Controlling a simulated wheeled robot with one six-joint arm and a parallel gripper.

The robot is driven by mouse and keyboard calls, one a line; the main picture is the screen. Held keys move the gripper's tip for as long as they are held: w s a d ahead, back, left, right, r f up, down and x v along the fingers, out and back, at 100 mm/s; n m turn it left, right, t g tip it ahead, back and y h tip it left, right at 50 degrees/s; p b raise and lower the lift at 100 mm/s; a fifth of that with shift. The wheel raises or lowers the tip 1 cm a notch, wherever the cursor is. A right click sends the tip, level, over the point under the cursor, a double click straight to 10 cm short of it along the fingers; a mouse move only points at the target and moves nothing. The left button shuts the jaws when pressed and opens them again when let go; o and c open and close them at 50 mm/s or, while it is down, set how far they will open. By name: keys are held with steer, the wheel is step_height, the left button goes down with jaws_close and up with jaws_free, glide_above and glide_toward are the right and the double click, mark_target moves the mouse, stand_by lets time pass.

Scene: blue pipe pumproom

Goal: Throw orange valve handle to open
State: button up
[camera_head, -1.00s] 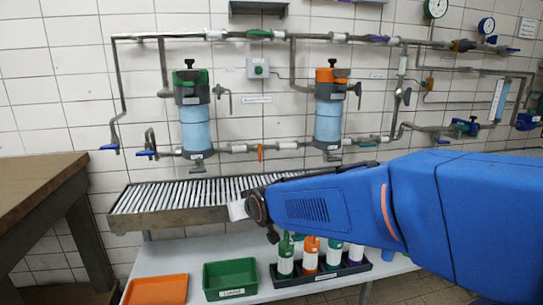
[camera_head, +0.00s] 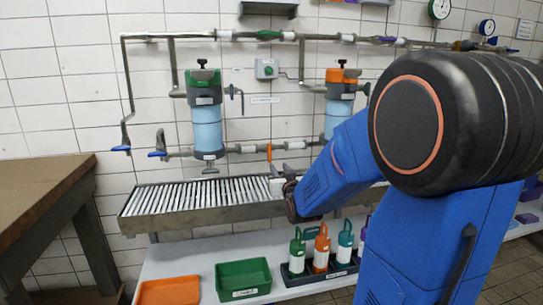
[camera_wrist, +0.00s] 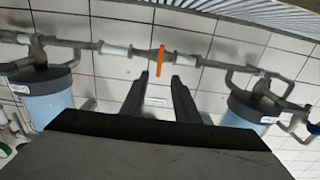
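The orange valve handle (camera_head: 269,152) is on the lower pipe between the two blue filter housings, pointing upright across the pipe in the head view. In the wrist view, which is upside down, the orange handle (camera_wrist: 160,60) stands across the pipe just beyond my fingertips.
A filter with a green top (camera_head: 207,125) is left of the handle, and one with an orange top (camera_head: 341,98) is right. A slatted tray (camera_head: 165,205) runs below the pipe. Bottles (camera_head: 320,250) and a green bin (camera_head: 243,279) stand on the shelf. A brown table (camera_head: 40,190) is left.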

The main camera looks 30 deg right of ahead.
mark_target(270, 155)
steer(key=x, duration=1.6)
steer(key=shift+f, duration=0.1)
jaws_close()
